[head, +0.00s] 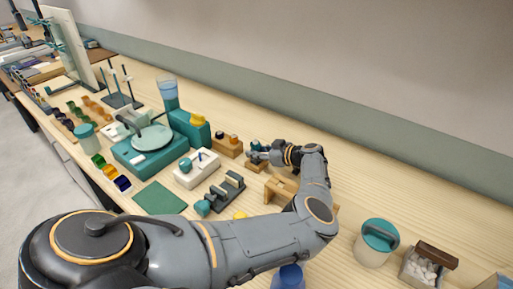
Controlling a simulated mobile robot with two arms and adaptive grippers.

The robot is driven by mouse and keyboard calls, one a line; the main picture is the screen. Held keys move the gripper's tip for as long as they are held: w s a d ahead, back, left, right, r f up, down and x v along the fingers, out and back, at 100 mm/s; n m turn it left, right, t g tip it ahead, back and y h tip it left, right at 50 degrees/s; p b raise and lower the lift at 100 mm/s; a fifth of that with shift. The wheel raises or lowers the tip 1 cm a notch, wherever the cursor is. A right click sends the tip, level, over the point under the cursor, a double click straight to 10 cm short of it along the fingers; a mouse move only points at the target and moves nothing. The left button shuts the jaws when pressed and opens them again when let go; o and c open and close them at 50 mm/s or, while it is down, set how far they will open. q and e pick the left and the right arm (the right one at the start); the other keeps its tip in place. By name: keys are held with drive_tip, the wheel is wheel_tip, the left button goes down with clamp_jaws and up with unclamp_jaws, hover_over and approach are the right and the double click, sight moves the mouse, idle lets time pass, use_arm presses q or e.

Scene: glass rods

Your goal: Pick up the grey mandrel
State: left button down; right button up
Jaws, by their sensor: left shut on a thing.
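My left gripper (256,156) is at the far end of my arm, low over a small wooden block (257,166) near the middle of the bench. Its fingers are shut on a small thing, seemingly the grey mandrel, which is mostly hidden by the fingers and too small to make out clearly. A small teal thing (256,144) shows just behind the fingertips. My right gripper is not in view.
A wooden block with dark and orange knobs (228,146) stands just left of the gripper. A dark rack (225,190) and a wooden stand (278,188) are nearer. A teal-lidded jar (376,243) stands right. Bare bench lies behind the gripper.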

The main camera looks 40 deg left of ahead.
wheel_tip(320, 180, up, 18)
drive_tip(key=p, duration=1.7)
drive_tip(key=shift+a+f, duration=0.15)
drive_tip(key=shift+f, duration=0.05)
